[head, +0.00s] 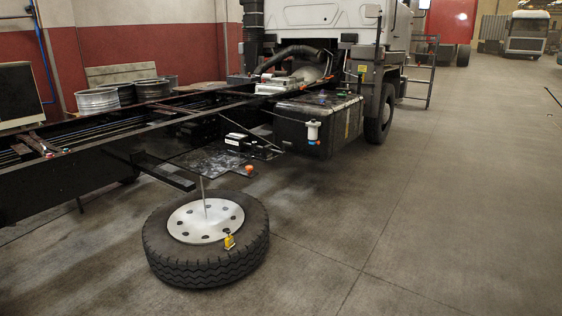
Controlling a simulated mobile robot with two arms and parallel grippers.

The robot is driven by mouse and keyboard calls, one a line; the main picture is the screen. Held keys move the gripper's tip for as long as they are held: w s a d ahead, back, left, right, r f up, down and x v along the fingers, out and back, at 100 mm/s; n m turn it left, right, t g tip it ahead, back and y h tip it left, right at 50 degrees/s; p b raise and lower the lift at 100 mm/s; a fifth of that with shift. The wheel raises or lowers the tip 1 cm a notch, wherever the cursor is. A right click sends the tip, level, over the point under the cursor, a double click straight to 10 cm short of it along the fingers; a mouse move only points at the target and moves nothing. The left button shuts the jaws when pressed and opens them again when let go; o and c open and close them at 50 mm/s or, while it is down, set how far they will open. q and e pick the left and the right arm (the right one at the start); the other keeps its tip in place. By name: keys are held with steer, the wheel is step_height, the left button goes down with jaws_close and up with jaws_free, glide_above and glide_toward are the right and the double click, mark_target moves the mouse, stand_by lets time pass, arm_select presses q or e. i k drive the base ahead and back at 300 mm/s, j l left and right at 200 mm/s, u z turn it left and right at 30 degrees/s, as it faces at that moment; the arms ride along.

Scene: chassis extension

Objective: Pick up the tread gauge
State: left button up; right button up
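A small yellow object, which looks like the tread gauge (229,241), sits on the near right part of a tyre (170,262) lying flat on the floor. It is too small to make out its details. Neither of my grippers shows in the head view.
A long dark truck chassis (110,140) runs from the left towards a white cab (310,15). A black tank (340,118) hangs on its side. A small orange item (249,169) lies on the floor behind the tyre. The concrete floor (430,220) to the right is clear.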

mark_target(229, 244)
steer(key=i, duration=2.65)
